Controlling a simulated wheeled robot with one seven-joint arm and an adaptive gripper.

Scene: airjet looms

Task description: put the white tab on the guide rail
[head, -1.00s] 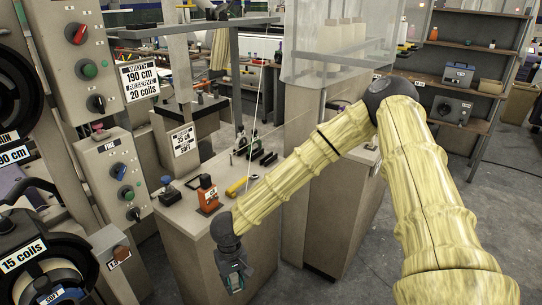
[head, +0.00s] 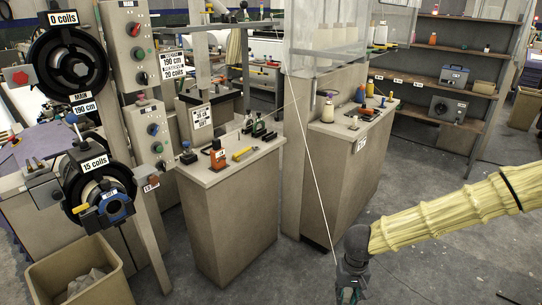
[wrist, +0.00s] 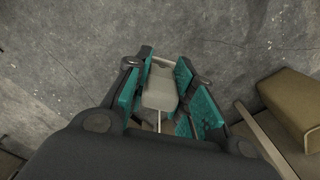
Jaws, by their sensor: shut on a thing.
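In the wrist view, a pale off-white block (wrist: 160,88), which looks like the white tab, sits between the teal pads of my gripper (wrist: 165,100). My gripper is shut on it, above bare grey floor. In the head view my gripper (head: 350,292) hangs low at the bottom edge, right of and in front of the counters; the tab cannot be made out there. I cannot tell for certain which part is the guide rail.
The left counter (head: 235,220) bears an orange block (head: 218,157), a yellow tool (head: 242,154) and black-green fixtures (head: 258,129). The right counter (head: 340,180) bears cones and small parts. A bin (head: 35,285) stands lower left. Grey floor (head: 450,275) is open at right.

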